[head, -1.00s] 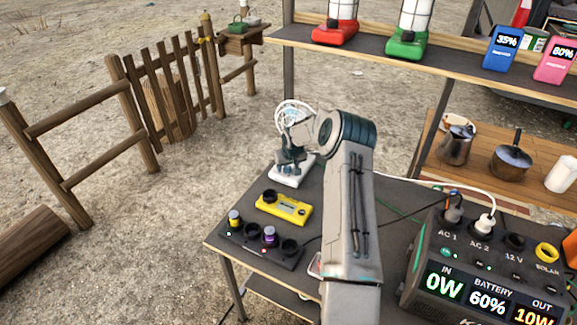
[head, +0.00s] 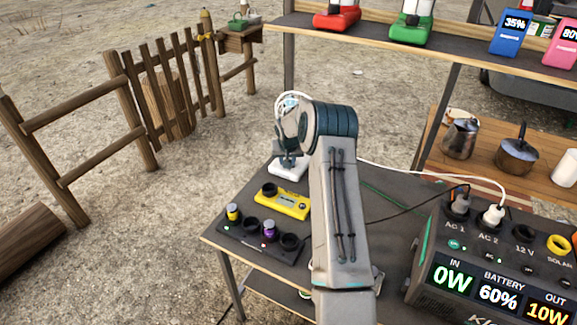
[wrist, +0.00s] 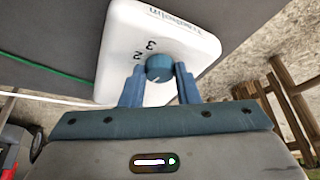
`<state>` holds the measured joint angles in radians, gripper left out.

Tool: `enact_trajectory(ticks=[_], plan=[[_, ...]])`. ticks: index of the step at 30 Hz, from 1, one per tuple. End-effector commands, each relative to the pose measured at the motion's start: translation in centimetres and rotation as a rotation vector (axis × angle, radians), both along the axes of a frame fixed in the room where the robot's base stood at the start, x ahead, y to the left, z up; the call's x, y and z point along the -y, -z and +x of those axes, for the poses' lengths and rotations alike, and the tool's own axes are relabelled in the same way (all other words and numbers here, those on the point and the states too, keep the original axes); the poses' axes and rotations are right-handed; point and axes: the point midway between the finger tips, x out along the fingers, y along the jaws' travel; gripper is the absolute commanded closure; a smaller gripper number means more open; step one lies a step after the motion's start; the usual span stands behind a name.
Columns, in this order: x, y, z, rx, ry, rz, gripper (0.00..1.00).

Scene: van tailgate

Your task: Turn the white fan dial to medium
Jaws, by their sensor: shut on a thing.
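The white fan's base (wrist: 120,60) fills the upper middle of the wrist view, with a round teal dial (wrist: 159,66) on it. The numerals 3 and 2 show to the left of the dial; other marks are hidden or unclear. A pale line shows on the dial's near side, but I cannot tell which setting it marks. My gripper (wrist: 160,78) has one blue finger on each side of the dial and is shut on it. In the head view, the fan's base (head: 288,169) stands at the table's far end, and my arm hides much of the fan.
A yellow box (head: 281,201) and a dark charger with several round slots (head: 245,238) lie on the table in front of the fan. A power station (head: 490,265) stands at the right with cables plugged in. A shelf (head: 350,35) spans the back.

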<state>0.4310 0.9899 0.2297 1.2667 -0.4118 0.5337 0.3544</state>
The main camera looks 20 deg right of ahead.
Motion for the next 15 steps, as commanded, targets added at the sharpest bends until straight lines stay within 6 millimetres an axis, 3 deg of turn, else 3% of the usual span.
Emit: enact_trajectory(ticks=[15], plan=[[-0.70,0.29,0.48,0.003,0.486,-0.002,0.94]])
